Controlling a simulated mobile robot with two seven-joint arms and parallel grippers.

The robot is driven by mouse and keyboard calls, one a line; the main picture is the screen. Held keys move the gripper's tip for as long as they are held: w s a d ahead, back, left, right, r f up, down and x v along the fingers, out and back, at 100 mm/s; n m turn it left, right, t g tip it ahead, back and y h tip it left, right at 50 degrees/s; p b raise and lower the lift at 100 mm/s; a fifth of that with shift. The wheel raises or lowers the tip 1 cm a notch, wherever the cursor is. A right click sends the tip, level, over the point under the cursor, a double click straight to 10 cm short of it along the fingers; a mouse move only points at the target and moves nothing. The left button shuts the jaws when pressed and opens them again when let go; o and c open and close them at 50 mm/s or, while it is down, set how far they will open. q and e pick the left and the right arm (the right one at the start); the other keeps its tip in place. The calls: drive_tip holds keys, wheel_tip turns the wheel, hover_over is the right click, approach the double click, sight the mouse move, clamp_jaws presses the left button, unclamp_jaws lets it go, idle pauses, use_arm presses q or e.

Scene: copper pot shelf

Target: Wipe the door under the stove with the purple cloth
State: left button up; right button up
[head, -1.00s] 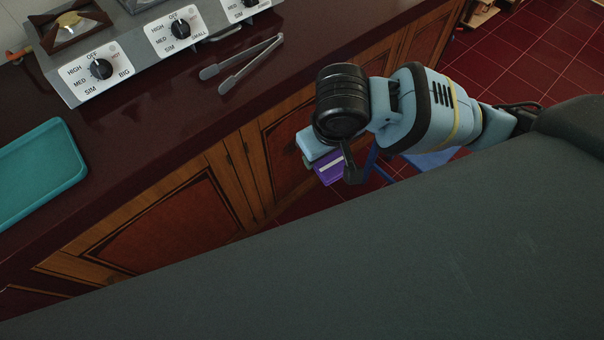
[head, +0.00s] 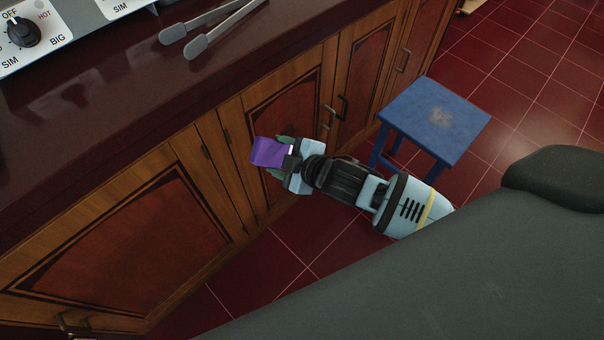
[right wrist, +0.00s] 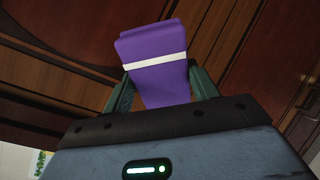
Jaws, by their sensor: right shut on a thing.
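The purple cloth (head: 269,152) is folded and has a white stripe in the right wrist view (right wrist: 155,60). My right gripper (head: 283,155) is shut on it, with green fingers on both sides of the cloth. The cloth is in front of a wooden cabinet door (head: 295,115) with a dark red panel, below the counter. I cannot tell whether it touches the wood. Another cabinet door (head: 130,240) with a red panel is at the lower left, below the stove (head: 55,30). My left gripper is not in view.
A blue stool (head: 435,115) stands on the red tiled floor (head: 535,95) right of my right arm. Metal tongs (head: 215,28) lie on the dark counter (head: 120,105). Door handles (head: 335,112) stick out beyond the cloth.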

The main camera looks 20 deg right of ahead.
use_arm(q)
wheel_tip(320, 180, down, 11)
drive_tip(key=b, duration=1.1)
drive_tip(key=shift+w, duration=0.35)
use_arm(e)
drive_tip(key=w+d+f+t+y, duration=0.1)
drive_tip(key=d+f+t, duration=0.1)
drive_tip(key=f, duration=0.5)
drive_tip(key=w+d+f+t+y, duration=0.1)
drive_tip(key=d+f+t, duration=0.2)
drive_tip(key=d+f, duration=0.2)
wheel_tip(320, 180, down, 3)
drive_tip(key=shift+w+f+n+y, duration=0.1)
drive_tip(key=shift+w+n+y, duration=0.1)
drive_tip(key=shift+n+y, duration=0.2)
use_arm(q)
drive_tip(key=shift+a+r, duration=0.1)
use_arm(e)
drive_tip(key=shift+w, duration=0.15)
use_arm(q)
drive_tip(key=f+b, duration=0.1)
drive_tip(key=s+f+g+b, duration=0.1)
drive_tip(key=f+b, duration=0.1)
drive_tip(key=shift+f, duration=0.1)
use_arm(e)
drive_tip(key=x, duration=0.5)
drive_tip(key=shift+w+f, duration=0.1)
drive_tip(key=shift+w, duration=0.3)
